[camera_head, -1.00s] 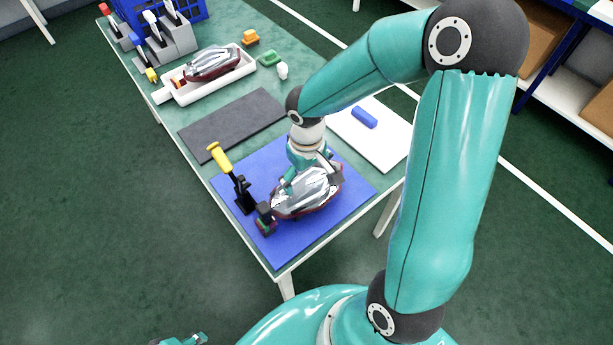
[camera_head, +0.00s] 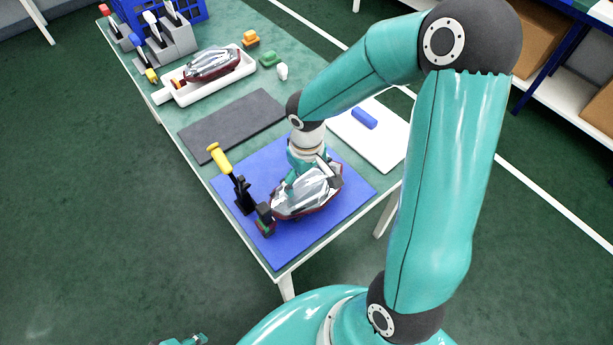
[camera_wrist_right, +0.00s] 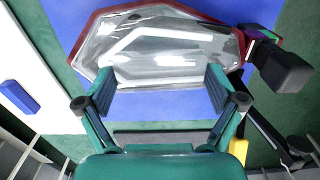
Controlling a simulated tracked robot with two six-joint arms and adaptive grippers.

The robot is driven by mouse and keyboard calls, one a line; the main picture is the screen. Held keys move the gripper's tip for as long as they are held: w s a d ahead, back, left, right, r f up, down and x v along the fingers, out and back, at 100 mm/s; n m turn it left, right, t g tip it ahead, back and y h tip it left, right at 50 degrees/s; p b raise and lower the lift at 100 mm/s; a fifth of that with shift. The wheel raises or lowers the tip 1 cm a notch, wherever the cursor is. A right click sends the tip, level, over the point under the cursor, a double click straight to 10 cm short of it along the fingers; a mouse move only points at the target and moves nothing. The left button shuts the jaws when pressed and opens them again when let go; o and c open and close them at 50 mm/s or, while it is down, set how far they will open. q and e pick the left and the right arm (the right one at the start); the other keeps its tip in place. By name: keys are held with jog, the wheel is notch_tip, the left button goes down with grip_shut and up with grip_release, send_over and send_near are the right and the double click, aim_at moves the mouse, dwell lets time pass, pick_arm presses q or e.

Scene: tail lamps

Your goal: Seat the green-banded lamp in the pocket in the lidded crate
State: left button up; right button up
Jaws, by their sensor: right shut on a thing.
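The lamp (camera_head: 305,203), with a clear silver face and dark red rim, lies on the blue mat (camera_head: 296,246). A green band shows at its narrow left end (camera_head: 265,228) and in the wrist view (camera_wrist_right: 268,33). My right gripper (camera_head: 305,178) is over the lamp from above. In the wrist view its two fingers (camera_wrist_right: 163,92) are shut on the lamp's near side. My left gripper (camera_head: 190,340) barely shows at the bottom edge; its jaws are unclear. A blue crate (camera_head: 190,10) stands at the far end, cut off by the frame; I cannot make out a lid or pocket.
A black clamp with a yellow handle (camera_head: 219,158) stands at the lamp's left; its dark tip is close to the banded end. A second lamp (camera_head: 213,63) lies in a white tray (camera_head: 180,97). The dark mat (camera_head: 231,124) is empty. A blue block (camera_head: 364,117) lies on a white board (camera_head: 385,145).

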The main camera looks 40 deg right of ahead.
jog(key=shift+c, duration=0.8)
jog(key=shift+r, duration=0.1)
jog(key=shift+r, duration=0.1)
jog(key=shift+r+p, duration=0.9)
jog(key=shift+r, duration=0.55)
jog(key=shift+r+p, duration=0.55)
jog(key=shift+r, duration=0.1)
